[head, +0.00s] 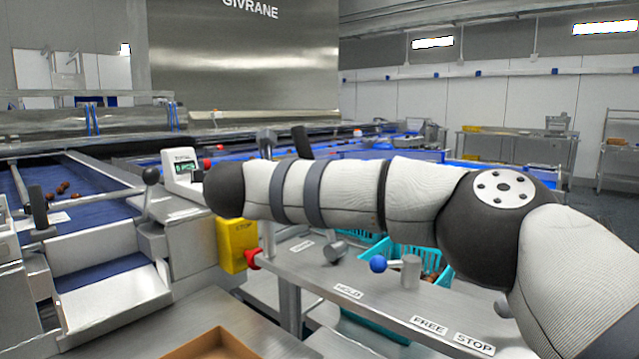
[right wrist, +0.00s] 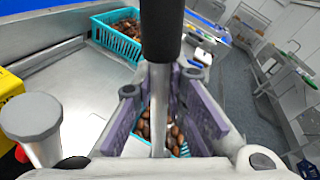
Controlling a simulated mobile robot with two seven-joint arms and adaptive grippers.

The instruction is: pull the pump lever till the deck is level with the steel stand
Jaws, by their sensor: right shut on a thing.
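The pump lever has a black grip (right wrist: 160,28) and a bare metal shaft (right wrist: 158,105) in the right wrist view. My right gripper (right wrist: 168,100) has its two purple-lined fingers closed around the shaft, below the grip. In the head view, my right arm crosses the middle and hides the gripper; a black grip (head: 302,142) pokes up behind the arm. A blue-knobbed small lever (head: 378,264) sits on a steel panel (head: 318,283) labelled HOLD, FREE and STOP. I cannot tell the deck from the steel stand, or compare their heights. My left gripper is out of view.
A teal crate of dates (right wrist: 118,50) stands on a steel surface (right wrist: 45,65); more dates show below my fingers. A yellow STOP box (head: 240,245) with a red knob (head: 252,260) is left of the panel. A blue belt (head: 95,200) carries dates at left.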

